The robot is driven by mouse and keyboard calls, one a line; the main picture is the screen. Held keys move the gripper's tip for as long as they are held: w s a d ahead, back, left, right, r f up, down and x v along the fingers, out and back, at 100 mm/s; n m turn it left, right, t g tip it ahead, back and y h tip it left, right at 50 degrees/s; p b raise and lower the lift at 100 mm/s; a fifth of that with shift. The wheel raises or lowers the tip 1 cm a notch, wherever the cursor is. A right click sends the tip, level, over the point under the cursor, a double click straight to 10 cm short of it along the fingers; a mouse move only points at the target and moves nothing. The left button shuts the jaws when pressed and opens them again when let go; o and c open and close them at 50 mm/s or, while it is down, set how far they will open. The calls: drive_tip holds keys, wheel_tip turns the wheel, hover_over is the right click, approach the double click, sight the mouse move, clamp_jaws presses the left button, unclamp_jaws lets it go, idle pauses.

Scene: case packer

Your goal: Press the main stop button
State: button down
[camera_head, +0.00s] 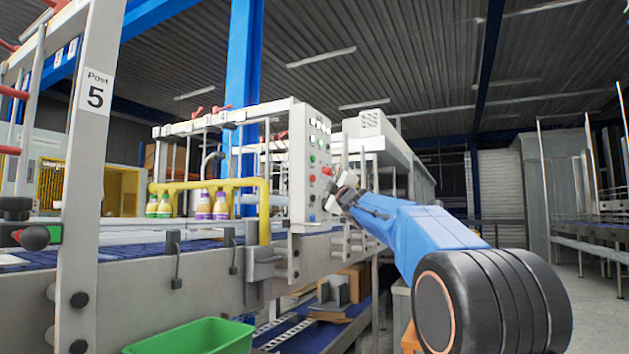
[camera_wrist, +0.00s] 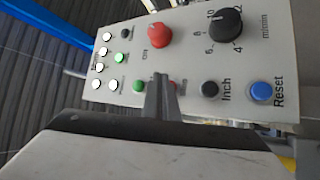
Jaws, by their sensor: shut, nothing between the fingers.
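The control panel (camera_head: 312,150) is a pale upright box on the machine; its face fills the top of the wrist view (camera_wrist: 190,60). A large red button (camera_wrist: 158,33) stands out there, and also in the head view (camera_head: 327,170); its label is too small to read. A smaller red button (camera_head: 312,178) sits below a green one (camera_head: 312,160); in the wrist view my fingers mostly hide it. Contact cannot be told.
A black dial (camera_wrist: 226,25), a black Inch button (camera_wrist: 209,89) and a blue Reset button (camera_wrist: 261,92) are close by. A conveyor (camera_head: 200,265) with yellow guard rail (camera_head: 264,210) and bottles lies left. A green bin (camera_head: 190,337) stands in front.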

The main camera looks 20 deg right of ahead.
drive_tip(key=shift+w+a, duration=0.3)
drive_tip(key=shift+w, duration=0.05)
drive_tip(key=shift+w+a, duration=0.3)
drive_tip(key=shift+w, duration=0.1)
idle(1.2)
drive_tip(key=shift+s, duration=0.1)
drive_tip(key=shift+s+d, duration=0.55)
drive_tip(key=shift+s, duration=0.1)
idle(0.4)
drive_tip(key=shift+s+d, duration=0.8)
drive_tip(key=shift+s, duration=0.2)
drive_tip(key=shift+s+d, duration=0.75)
drive_tip(key=shift+s, duration=0.25)
